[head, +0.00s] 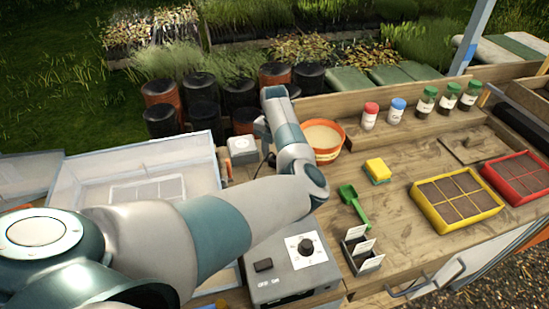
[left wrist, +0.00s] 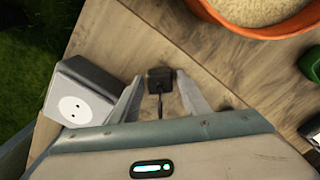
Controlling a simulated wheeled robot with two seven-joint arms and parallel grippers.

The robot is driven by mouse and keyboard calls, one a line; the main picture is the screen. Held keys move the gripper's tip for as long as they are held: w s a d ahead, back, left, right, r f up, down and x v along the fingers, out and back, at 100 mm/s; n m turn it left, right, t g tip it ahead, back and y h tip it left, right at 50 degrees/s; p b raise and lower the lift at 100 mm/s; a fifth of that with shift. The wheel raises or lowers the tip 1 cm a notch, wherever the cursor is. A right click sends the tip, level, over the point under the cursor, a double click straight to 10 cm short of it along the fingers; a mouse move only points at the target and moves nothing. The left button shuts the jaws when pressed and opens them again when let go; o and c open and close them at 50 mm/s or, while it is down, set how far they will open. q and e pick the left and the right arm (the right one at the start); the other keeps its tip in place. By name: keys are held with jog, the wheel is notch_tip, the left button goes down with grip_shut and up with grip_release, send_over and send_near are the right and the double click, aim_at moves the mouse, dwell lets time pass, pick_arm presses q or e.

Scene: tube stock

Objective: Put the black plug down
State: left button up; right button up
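The black plug (left wrist: 160,80) shows in the left wrist view between the fingertips of my left gripper (left wrist: 160,88), over the wooden bench top. A narrow gap shows on each side of it, so the fingers look open and apart from it. Its dark cord runs back towards the gripper body. The white socket box (left wrist: 80,101) with its round outlet is left of the gripper. In the head view my left gripper (head: 262,131) is near the socket box (head: 242,147); the plug cannot be made out there. My right gripper is not in view.
An orange-rimmed bowl (head: 324,142) stands close to the right of my gripper. A grey control box (head: 293,268) with a dial, a green scoop (head: 354,203) and a yellow sponge (head: 377,170) lie nearer. A clear bin (head: 150,160) is at left; dark pots stand behind.

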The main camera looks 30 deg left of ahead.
aim_at(275, 158)
pick_arm(q)
jog(key=shift+r, duration=0.1)
dwell(0.3)
jog(key=shift+r+p, duration=0.5)
jog(key=shift+p, duration=0.1)
jog(key=shift+r, duration=0.25)
notch_tip(275, 158, up, 12)
jog(key=b, duration=0.4)
jog(key=shift+f, duration=0.25)
